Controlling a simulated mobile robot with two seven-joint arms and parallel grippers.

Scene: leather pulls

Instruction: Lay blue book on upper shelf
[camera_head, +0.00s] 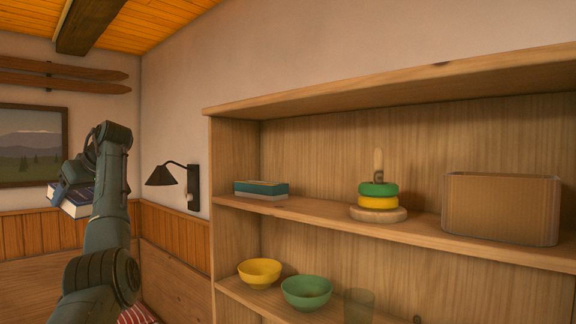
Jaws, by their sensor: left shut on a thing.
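The blue book (74,207) is at the left, held in the air well away from the shelf unit. Its blue cover and pale page edges show, and part of it is hidden behind my arm. My left gripper (76,183) is shut on it, with the fingers partly hidden by my own wrist. The upper shelf (325,217) runs across the wooden unit at the right. My right gripper is not in view.
On the upper shelf are a teal book on a pale one (262,188), a ring stacker (378,199) and a brown basket (500,208). Bare shelf shows between books and stacker. Yellow (260,273) and green (306,292) bowls stand below. A wall lamp (162,176) juts out left of the unit.

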